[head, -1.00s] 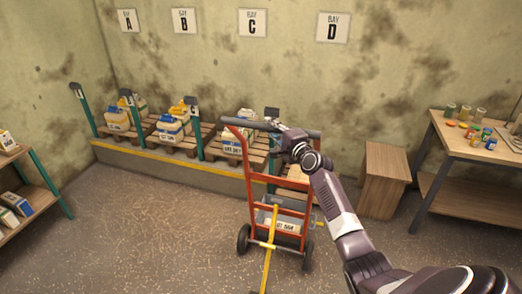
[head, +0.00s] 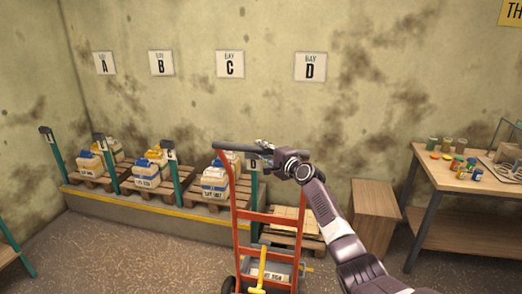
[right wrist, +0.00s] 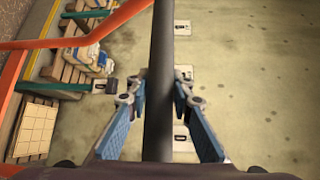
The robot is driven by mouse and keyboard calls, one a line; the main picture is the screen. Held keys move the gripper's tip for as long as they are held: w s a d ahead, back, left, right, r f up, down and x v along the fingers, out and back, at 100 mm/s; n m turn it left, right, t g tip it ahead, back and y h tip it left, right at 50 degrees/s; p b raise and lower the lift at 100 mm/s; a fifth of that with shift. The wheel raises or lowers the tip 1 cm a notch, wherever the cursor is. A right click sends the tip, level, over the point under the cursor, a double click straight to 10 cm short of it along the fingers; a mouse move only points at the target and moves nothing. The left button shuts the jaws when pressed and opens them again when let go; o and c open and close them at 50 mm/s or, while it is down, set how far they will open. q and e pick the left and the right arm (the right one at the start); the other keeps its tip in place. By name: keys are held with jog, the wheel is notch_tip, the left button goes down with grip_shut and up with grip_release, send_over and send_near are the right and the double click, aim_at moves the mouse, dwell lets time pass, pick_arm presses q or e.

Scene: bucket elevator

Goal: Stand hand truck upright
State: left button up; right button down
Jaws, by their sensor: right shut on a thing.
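The hand truck has an orange-red frame (head: 239,232), a dark crossbar handle and a yellow lever (head: 262,265). It stands close to upright in the head view; any slight lean is hard to judge. Its wheels are cut by the lower edge. In the right wrist view the dark handle bar (right wrist: 163,50) runs between the blue finger pads of my right gripper (right wrist: 157,110). A grey labelled bin (head: 280,272) shows low behind the frame. My left gripper is out of view.
Behind the truck is a raised ledge with a yellow edge (head: 150,213), holding pallets of labelled jugs (head: 215,182) and green posts. A wooden box (head: 374,215) and a table (head: 455,188) with small jars stand at right.

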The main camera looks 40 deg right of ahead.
jog(key=shift+d+r, duration=0.4)
jog(key=shift+r, duration=0.15)
jog(key=c, duration=2)
grip_release()
jog(key=shift+w+f, duration=0.1)
jog(key=shift+w, duration=0.05)
jog(key=shift+o, duration=1.3)
jog(key=shift+w+d+f, duration=0.15)
jog(key=shift+f, duration=0.05)
jog(key=shift+o, duration=0.3)
jog(key=shift+f, duration=0.2)
jog(key=shift+s+a+r, duration=0.1)
jog(key=shift+s+a, duration=0.1)
jog(key=shift+s, duration=0.1)
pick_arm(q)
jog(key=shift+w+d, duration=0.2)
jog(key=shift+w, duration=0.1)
pick_arm(e)
jog(key=s+a, duration=0.1)
jog(key=s, duration=1)
jog(key=shift+s+r, duration=0.15)
jog(key=shift+r, duration=0.2)
jog(key=shift+f, duration=0.1)
